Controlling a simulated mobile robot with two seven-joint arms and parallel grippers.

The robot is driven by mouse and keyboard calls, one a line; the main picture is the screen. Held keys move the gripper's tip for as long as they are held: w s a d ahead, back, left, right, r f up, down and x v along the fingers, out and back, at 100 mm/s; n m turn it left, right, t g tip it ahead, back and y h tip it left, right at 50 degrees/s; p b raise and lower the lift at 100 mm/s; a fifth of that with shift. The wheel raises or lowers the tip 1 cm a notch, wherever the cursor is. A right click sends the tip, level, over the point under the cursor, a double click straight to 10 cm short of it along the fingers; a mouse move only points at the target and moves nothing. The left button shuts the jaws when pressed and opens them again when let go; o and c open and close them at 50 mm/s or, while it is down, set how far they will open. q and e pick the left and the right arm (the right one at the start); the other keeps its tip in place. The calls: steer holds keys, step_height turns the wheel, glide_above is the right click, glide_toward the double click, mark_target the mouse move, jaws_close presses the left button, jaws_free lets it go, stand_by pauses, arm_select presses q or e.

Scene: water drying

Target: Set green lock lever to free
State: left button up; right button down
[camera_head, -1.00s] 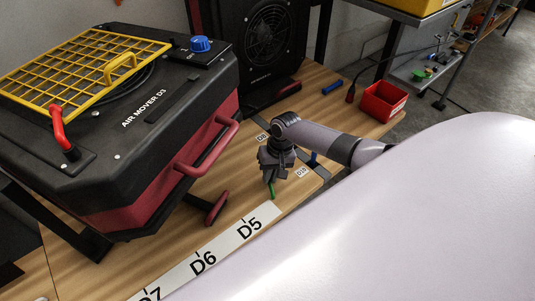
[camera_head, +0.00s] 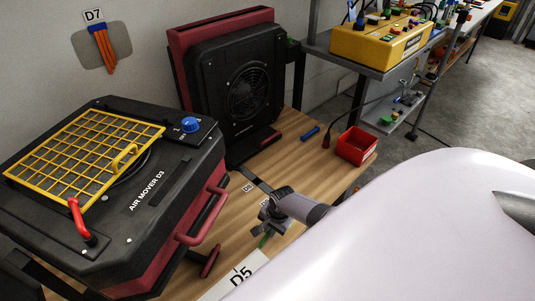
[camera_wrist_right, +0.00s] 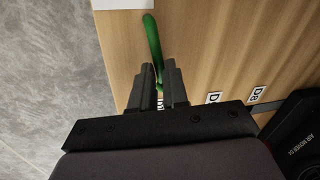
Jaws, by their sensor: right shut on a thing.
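The green lock lever (camera_head: 264,240) is at the front edge of the wooden bench, by the D5 label (camera_head: 238,276). My right gripper (camera_head: 265,228) is over it, at the end of my arm coming in from the right. In the right wrist view the green lever (camera_wrist_right: 152,40) runs from between the fingertips out beyond them. The right gripper (camera_wrist_right: 159,82) is shut on the lever's near part, and its fingers hide part of it. The lever's base is hard to make out. My left gripper is not in view.
A black and red air mover D3 (camera_head: 135,200) with a yellow grille stands at the left. A second fan unit (camera_head: 245,90) stands behind. A red bin (camera_head: 356,146) and a blue cylinder (camera_head: 310,133) lie on the bench's far right. My pale body covers the lower right.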

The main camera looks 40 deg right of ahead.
steer(key=shift+s+m+p, duration=0.4)
steer(key=shift+m+p, duration=0.15)
steer(key=shift+m, duration=0.25)
steer(key=shift+s+d+m, duration=0.1)
steer(key=shift+s+m, duration=0.1)
steer(key=shift+m, duration=0.2)
steer(key=c, duration=1.1)
jaws_free()
